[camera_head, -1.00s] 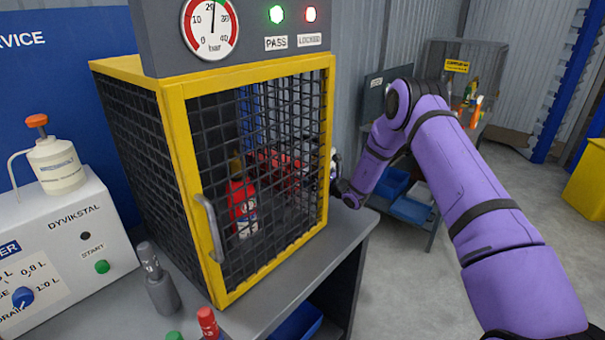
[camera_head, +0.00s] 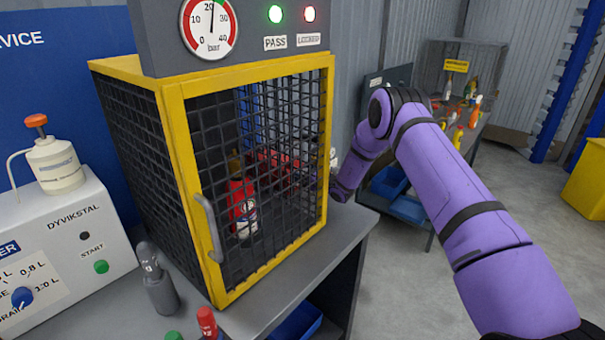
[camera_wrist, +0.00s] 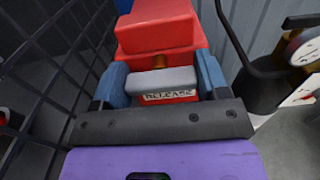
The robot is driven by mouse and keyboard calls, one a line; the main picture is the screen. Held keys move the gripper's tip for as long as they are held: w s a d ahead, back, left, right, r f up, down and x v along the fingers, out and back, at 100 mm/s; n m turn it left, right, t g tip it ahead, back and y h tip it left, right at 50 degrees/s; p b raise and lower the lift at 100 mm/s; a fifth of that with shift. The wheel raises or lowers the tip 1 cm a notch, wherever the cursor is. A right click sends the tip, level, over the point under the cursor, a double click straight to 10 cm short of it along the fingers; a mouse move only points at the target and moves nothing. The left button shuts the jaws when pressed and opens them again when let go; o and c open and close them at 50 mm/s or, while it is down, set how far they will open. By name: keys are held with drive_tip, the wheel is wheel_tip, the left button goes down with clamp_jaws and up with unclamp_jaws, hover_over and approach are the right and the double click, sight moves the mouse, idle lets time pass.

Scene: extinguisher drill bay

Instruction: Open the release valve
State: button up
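The release valve shows in the wrist view as a grey handle (camera_wrist: 160,79) lettered RELEASE on a red block (camera_wrist: 158,32). My gripper (camera_wrist: 163,82) has its two blue fingers set wide apart, one on each side of the grey handle. I see no clear gap between fingers and handle, but cannot tell whether they press on it. In the head view my purple arm reaches to the right side of the yellow-framed mesh cage (camera_head: 176,190); gripper and valve are mostly hidden there.
A red extinguisher (camera_head: 241,208) stands inside the closed cage. A gauge (camera_head: 208,25), a lit green PASS lamp (camera_head: 275,14) and a lit red LOCKED lamp (camera_head: 309,14) sit above. In the wrist view, mesh is close on the left and a black-handled part with a gauge (camera_wrist: 306,48) on the right.

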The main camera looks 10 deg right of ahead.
drive_tip(key=shift+n, duration=0.4)
drive_tip(key=n, duration=0.3)
drive_tip(key=shift+n, duration=1.7)
drive_tip(key=o, duration=0.9)
drive_tip(key=shift+o, duration=0.2)
drive_tip(key=shift+s, duration=0.1)
